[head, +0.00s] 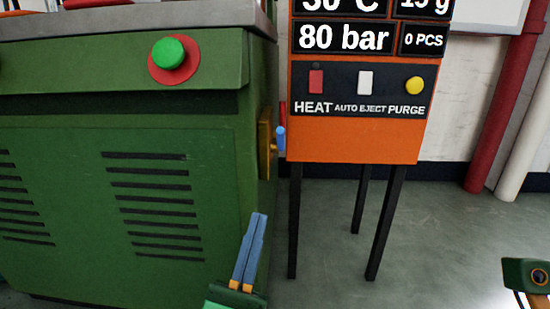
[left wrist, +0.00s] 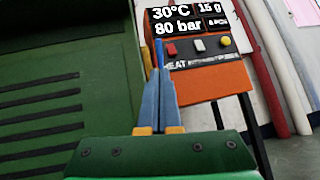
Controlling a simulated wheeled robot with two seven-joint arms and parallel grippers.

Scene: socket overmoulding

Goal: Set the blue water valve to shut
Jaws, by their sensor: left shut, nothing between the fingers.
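The blue water valve (head: 281,138) is on the right side of the green machine, beside a brown-yellow plate. Its small blue handle looks roughly upright. A thin bright blue piece (left wrist: 158,50), which looks like the valve handle, shows just past my fingertips in the left wrist view. My left gripper (head: 261,216) is shut and empty, its blue fingers together and pointing up, below the valve in the head view. The fingers also show in the left wrist view (left wrist: 161,72). Part of my right gripper (head: 527,276) shows at the lower right edge; its fingers cannot be made out.
A red part (head: 282,112) sits just above the blue valve. The green machine (head: 150,140) fills the left, with a green button on top. An orange control panel (head: 350,140) reading 80 bar stands on black legs (head: 386,222) to the right. Open floor lies beyond.

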